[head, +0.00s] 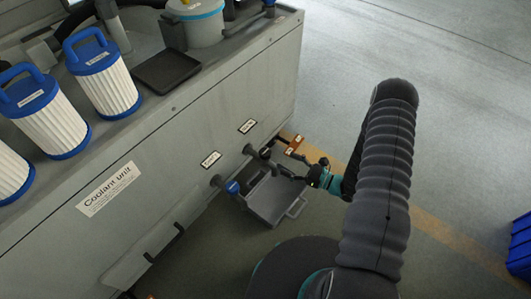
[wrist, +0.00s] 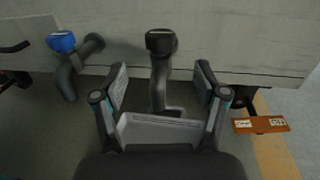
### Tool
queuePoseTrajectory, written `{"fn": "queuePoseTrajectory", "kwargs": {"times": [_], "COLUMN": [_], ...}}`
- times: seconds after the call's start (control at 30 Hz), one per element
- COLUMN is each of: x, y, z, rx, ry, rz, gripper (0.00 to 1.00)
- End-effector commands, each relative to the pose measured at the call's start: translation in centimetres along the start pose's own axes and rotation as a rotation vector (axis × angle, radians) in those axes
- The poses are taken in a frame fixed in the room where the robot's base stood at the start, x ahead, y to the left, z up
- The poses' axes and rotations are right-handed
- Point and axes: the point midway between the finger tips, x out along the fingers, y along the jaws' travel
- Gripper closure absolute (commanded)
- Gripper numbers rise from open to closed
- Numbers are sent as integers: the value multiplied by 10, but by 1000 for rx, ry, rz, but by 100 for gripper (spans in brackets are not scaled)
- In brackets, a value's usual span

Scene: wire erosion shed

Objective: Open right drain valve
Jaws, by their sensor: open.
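The right drain valve has a black handle (wrist: 161,42) on a dark pipe and comes out of the grey coolant unit. In the wrist view it stands between the spread fingers of my gripper (wrist: 162,78), slightly beyond the tips, with no contact visible. In the head view the black handle (head: 265,154) is just left of my gripper (head: 290,171). My gripper is open and empty. The left drain valve has a blue handle (wrist: 62,42) and is outside my fingers; it also shows in the head view (head: 232,187).
A grey tray (head: 291,209) lies under the valves. An orange-brown tagged bracket (wrist: 262,125) sticks out right of my gripper. The coolant unit (head: 150,155) carries several white filters with blue tops. A blue crate (head: 520,245) stands at far right. Floor between is clear.

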Motion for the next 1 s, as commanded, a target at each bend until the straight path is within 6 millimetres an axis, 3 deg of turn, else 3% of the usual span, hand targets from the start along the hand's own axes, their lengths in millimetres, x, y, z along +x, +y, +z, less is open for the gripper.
{"fn": "queuePoseTrajectory", "kwargs": {"times": [0.3, 0.5, 0.7, 1.0], "x": [59, 87, 100, 102], "y": [1, 0, 0, 0], "z": [1, 1, 1, 1], "rx": [-2, -2, -1, 0], "ry": [-1, -1, -1, -1], "rz": [5, 3, 1, 1], "gripper": [28, 28, 28, 28]}}
